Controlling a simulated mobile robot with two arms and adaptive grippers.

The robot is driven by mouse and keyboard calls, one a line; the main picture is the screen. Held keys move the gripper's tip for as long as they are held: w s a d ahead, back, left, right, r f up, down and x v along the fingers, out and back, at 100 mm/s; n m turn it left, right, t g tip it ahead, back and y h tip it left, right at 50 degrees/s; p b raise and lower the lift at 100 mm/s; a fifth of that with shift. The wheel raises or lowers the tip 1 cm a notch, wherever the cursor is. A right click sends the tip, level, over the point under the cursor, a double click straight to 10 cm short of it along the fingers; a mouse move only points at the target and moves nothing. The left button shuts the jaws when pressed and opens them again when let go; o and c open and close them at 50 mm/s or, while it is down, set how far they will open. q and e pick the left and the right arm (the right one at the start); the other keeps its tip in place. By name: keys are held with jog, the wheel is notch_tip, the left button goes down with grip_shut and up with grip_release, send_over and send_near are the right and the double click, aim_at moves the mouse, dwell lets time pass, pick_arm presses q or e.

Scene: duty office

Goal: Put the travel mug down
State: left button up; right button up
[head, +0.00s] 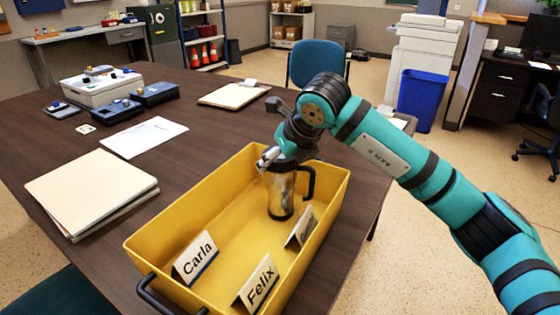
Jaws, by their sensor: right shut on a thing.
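The travel mug (280,192), silver with a black base and a black handle, is upright inside the yellow bin (335,190) near its back right. My right gripper (272,158) is shut on the mug near its top, reaching in from the right. I cannot tell whether the mug's base touches the bin floor. My left gripper is not in view.
Name cards reading Carla (195,260) and Felix (258,284) stand in the bin, with a third card (300,228) close to the mug. Folders (90,190), a paper sheet (145,137) and a clipboard (234,94) lie on the dark table (215,125).

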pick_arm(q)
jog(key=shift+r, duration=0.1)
pick_arm(e)
jog(key=o, duration=1.7)
pick_arm(q)
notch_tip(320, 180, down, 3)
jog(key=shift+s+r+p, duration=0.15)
jog(key=shift+p, duration=0.2)
pick_arm(e)
jog(key=v, duration=1.2)
